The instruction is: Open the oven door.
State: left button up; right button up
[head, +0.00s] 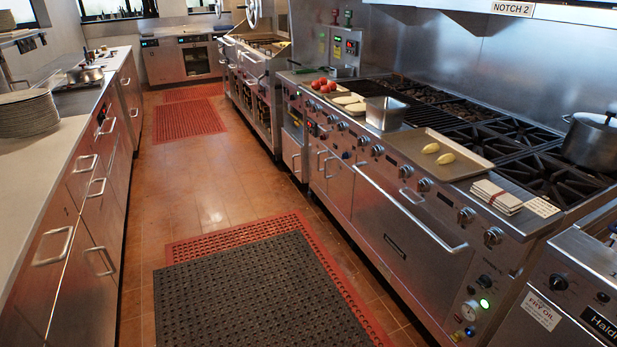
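The oven door (385,232) is a stainless front panel in the lower part of the range on the right. It appears closed, flush with the range front. Its long bar handle (411,208) runs along the door's top edge, slanting down to the right in the picture. A row of knobs sits above the handle, and a green-lit control (484,304) is to the right of the door. Neither of my grippers shows in the head view, so nothing of mine is seen at the handle.
A dark perforated mat (255,295) over a red mat lies on the floor before the oven. A tray (435,153) with yellow items, folded towels (496,197) and a pot (592,142) are on the range top. A counter with drawers (70,215) lines the left. The aisle is clear.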

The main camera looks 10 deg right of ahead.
aim_at(429, 260)
jog(key=i+j, duration=0.15)
jog(key=i, duration=0.5)
jog(key=i+j+u, duration=0.1)
jog(key=i, duration=0.55)
jog(key=j, duration=0.1)
